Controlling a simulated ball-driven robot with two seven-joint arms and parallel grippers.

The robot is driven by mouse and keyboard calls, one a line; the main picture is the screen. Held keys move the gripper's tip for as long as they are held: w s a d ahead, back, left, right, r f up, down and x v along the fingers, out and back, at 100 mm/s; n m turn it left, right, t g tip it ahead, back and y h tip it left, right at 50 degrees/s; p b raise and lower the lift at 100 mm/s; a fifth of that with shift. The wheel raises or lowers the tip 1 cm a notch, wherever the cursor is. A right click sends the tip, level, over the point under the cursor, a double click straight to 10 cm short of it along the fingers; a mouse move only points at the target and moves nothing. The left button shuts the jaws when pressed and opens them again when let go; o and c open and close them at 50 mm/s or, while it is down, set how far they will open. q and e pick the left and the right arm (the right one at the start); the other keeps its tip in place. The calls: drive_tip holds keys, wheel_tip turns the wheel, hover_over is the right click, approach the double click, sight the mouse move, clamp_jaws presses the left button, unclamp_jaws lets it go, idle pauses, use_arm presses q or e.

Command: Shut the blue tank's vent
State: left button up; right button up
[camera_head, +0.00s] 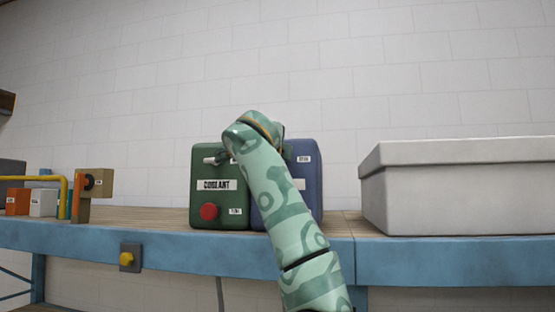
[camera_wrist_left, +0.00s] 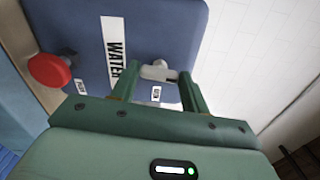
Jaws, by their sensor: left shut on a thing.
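The blue tank (camera_head: 309,165) stands on the bench beside a green one, partly covered by my left arm. In the left wrist view the blue tank (camera_wrist_left: 175,25) carries a white label reading WATER and a red round cap (camera_wrist_left: 48,70). Its pale grey vent lever (camera_wrist_left: 155,71) sits near small white labels, which are too small to read. My left gripper (camera_wrist_left: 158,76) is at the vent, its two fingers on either side of the lever and shut on it. In the head view my arm hides the lever and the fingers. My right gripper is not in view.
The green tank (camera_head: 200,168), labelled COOLANT, stands directly left of the blue one, with its own white vent lever (camera_head: 216,159) and red cap (camera_head: 208,211). A large grey box (camera_head: 455,190) stands on the right. A yellow rail (camera_head: 45,180) and small blocks are at left.

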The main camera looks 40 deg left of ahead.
use_arm(q)
drive_tip(key=shift+n, duration=0.6)
drive_tip(key=o, duration=1)
drive_tip(key=b+v, duration=0.7)
drive_tip(key=v, duration=0.9)
drive_tip(key=shift+s, duration=0.2)
